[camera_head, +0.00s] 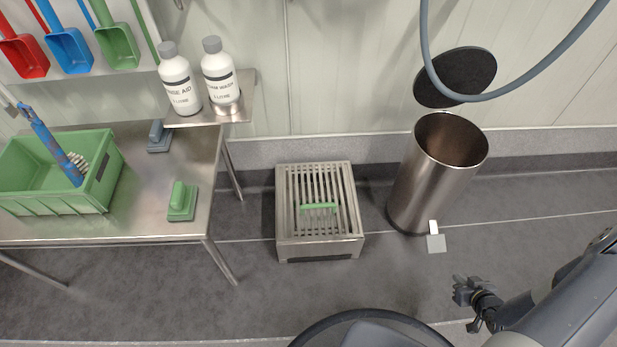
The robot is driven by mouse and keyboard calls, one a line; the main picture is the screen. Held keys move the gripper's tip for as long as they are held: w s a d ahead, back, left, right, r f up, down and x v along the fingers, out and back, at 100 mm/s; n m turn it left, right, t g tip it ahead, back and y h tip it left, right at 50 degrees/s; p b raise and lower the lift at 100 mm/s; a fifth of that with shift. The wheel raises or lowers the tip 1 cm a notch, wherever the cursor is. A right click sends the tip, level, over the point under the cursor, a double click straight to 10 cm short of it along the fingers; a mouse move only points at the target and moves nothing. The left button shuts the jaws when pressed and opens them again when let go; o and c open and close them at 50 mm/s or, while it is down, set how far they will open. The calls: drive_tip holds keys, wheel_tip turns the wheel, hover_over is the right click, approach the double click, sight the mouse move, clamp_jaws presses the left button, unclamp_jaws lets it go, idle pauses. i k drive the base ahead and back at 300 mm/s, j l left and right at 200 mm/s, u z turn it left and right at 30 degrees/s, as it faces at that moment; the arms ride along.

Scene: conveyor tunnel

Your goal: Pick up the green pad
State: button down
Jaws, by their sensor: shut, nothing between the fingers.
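A green pad (183,203) with a raised grip on its back lies on the steel table (140,220), near the right front edge. My gripper (465,290) is at the lower right, over the floor, well to the right of the table and far from the pad. It is shut and empty.
A green crate (28,205) with a blue-handled brush (55,145) and a blue-grey pad (159,136) are on the table. Two white bottles (181,88) stand on a small shelf. The slatted box (318,248) and an open steel bin (425,190) stand on the floor.

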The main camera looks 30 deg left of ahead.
sight(183, 203)
drive_tip(key=u, duration=2.55)
